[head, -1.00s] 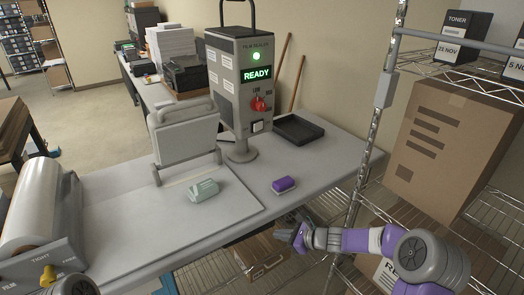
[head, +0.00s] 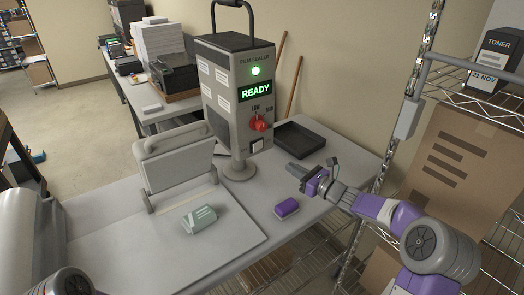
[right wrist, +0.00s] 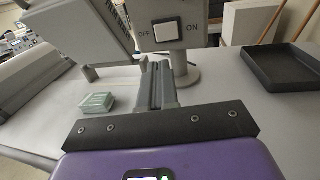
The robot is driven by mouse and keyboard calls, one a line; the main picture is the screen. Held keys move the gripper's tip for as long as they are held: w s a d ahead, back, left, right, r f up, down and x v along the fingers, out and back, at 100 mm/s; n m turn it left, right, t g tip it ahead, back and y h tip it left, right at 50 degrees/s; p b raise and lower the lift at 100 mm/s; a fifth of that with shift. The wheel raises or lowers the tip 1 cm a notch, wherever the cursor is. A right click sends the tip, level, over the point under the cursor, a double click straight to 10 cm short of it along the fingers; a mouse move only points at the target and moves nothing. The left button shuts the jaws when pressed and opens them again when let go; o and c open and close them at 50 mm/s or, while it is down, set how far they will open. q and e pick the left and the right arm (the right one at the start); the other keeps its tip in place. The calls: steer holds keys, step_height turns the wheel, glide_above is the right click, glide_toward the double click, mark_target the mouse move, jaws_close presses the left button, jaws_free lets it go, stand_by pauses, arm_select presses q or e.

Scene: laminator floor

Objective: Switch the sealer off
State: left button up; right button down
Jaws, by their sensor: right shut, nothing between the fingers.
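The film sealer (head: 228,95) stands on the table on a round foot. Its green lamp is lit and its display (head: 256,91) reads READY. A red knob (head: 258,123) sits below the display, and a white rocker switch (head: 257,146) is under the knob. In the right wrist view the switch (right wrist: 168,32) lies between the words OFF and ON. My right gripper (head: 292,170) is shut and empty, above the table to the right of the sealer's foot and apart from the switch. In the right wrist view its fingers (right wrist: 157,68) point toward the sealer. My left gripper does not show.
A purple-topped block (head: 287,207) and a pale green block (head: 199,218) lie on the table. A black tray (head: 299,139) is behind my right gripper. A wire shelf with a carton (head: 453,160) stands at the right, its post close to my right arm.

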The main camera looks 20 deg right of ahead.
mark_target(255, 148)
steer(key=p+x, duration=0.3)
steer(key=x, duration=1.1)
steer(key=shift+p, duration=0.35)
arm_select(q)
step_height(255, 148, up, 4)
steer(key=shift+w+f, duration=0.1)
arm_select(e)
steer(key=shift+w+a+b, duration=0.15)
steer(key=shift+a+b, duration=0.1)
steer(key=shift+b, duration=0.15)
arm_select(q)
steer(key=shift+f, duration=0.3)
arm_select(e)
steer(key=shift+r, duration=0.1)
